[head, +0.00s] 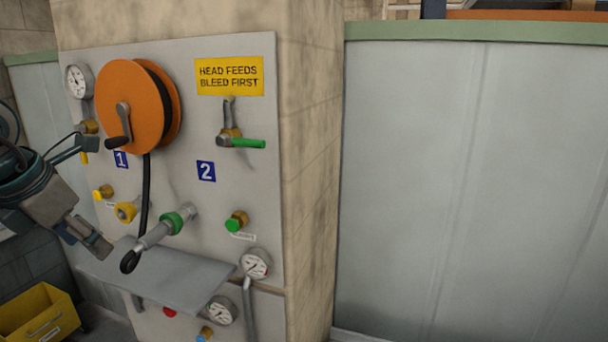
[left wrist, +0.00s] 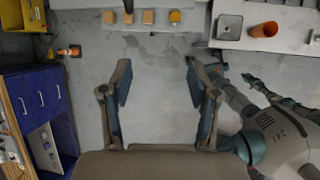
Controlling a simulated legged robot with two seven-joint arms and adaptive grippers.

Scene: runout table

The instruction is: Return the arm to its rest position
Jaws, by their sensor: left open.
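My left gripper (head: 98,196) is at the left edge of the head view, in front of the grey panel (head: 215,215). Its two fingers are spread apart, one high and one low. The left wrist view shows the same gripper (left wrist: 158,82) open, with only bare floor between its fingers. Nothing is held. Parts of my own body show at the right of the left wrist view. I do not make out my right gripper in either view.
The panel carries an orange hose reel (head: 128,105), a hose nozzle (head: 160,232), a green-handled valve (head: 240,142), gauges and a yellow sign (head: 229,76). A grey shelf (head: 185,280) juts out below. A yellow bin (head: 40,315) stands lower left. Blue drawers (left wrist: 40,98) stand left in the wrist view.

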